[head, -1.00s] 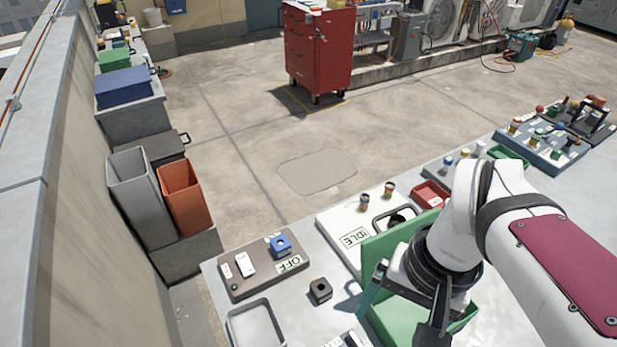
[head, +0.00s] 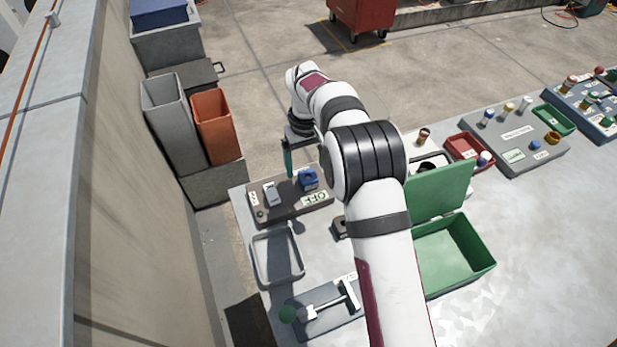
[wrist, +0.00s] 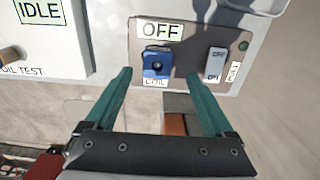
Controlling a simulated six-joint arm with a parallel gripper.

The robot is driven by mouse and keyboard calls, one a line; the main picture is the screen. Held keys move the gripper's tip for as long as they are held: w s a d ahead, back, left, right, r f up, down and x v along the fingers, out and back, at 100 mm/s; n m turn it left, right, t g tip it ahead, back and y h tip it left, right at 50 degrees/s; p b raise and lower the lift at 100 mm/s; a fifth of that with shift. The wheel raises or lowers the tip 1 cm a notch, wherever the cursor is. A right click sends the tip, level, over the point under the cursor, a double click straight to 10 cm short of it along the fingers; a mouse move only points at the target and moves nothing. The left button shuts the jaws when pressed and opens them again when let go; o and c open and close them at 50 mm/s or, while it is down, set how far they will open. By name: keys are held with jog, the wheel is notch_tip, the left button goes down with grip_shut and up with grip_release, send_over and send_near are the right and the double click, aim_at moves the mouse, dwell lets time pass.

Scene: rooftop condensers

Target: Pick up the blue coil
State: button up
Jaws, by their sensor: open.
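My gripper (head: 290,165) is open and empty, pointing down over the far edge of the board. One finger shows in the head view; the other is mostly hidden by the arm.
An empty grey tray (head: 278,255), a green open-lidded box (head: 455,255) and a lever fixture (head: 325,308) are nearer. Grey and orange bins (head: 214,127) stand off the table.

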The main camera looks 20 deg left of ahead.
aim_at(308, 179)
jog(key=f, duration=0.5)
jog(key=shift+s+d+f, duration=0.1)
jog(key=shift+d, duration=0.25)
grip_shut()
